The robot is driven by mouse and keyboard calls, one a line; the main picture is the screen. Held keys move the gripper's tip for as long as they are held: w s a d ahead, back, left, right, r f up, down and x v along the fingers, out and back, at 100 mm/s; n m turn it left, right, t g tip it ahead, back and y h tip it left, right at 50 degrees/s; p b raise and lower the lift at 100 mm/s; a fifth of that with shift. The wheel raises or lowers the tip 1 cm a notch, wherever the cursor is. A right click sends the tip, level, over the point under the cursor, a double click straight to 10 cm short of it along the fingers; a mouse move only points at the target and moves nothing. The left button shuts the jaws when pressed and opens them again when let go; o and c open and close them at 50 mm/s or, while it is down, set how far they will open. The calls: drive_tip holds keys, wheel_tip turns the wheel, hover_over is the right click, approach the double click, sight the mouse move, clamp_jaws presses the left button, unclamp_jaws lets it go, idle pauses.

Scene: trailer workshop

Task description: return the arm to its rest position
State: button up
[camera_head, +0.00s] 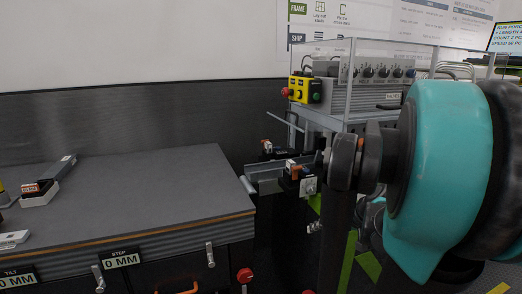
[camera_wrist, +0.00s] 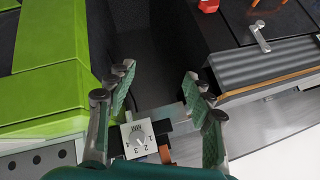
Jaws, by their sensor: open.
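My arm fills the right side of the head view, with a large teal joint (camera_head: 440,165) close to the camera and dark links to its left. My gripper (camera_wrist: 157,84) shows in the wrist view with its green-padded fingers apart and nothing between them. A dial with numbers (camera_wrist: 138,141) is below the left finger, on a small fixture beside a grey rail. I cannot tell whether the fingers touch anything. The gripper's fingers cannot be made out in the head view; my arm blocks much of that side.
A grey-topped workbench (camera_head: 140,205) with drawers stands at the left, holding a few small items at its left end. A yellow control box (camera_head: 305,90) with buttons and a clear-walled machine (camera_head: 375,90) stand behind my arm. Bright green panels (camera_wrist: 45,70) lie left in the wrist view.

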drive_tip(key=s+f+m+g+h, duration=0.1)
drive_tip(key=s+f+g+h, duration=0.1)
drive_tip(key=s+f+h, duration=0.3)
drive_tip(key=s+a+f, duration=0.1)
drive_tip(key=s+f, duration=0.3)
drive_tip(key=s, duration=0.1)
drive_tip(key=shift+f, duration=0.3)
